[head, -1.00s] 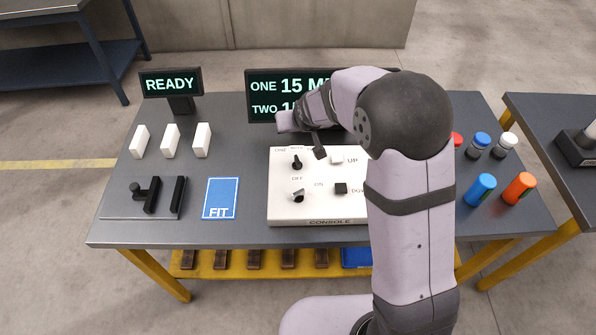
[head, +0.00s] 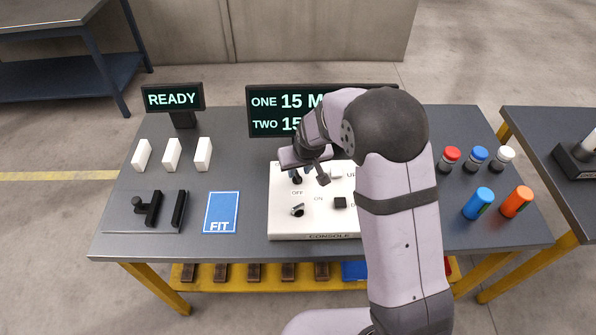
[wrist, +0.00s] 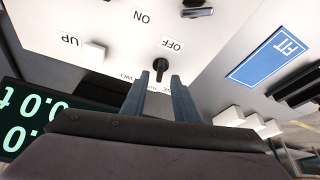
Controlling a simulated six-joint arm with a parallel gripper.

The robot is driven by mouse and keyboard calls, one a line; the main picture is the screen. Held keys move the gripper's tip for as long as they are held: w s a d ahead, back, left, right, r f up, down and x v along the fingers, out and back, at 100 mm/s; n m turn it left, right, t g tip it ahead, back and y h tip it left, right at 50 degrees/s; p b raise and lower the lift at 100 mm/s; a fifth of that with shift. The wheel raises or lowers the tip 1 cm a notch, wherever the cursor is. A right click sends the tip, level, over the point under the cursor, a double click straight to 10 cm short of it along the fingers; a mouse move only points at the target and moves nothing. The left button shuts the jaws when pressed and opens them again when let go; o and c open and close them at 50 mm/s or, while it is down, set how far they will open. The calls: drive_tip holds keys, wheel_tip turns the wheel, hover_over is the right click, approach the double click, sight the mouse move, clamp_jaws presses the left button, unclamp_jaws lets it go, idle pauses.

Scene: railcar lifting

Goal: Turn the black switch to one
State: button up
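The white console (head: 284,228) lies on the table. The black switch (wrist: 161,67) is on its face, beside the OFF label, with labels partly hidden by my fingers on its other side. In the wrist view my gripper (wrist: 158,82) is open, with the switch just beyond and between the two fingertips. I cannot tell whether they touch it. The switch's exact setting is unclear.
A second knob (head: 297,210) sits below on the console. A white button (head: 337,172) and a black button (head: 340,202) are to the right. The display (head: 262,112) stands behind. A blue FIT plate (head: 221,212) lies to the left.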

sight(298, 174)
drive_tip(key=shift+p+x, duration=0.4)
drive_tip(key=shift+x, duration=1.45)
clamp_jaws()
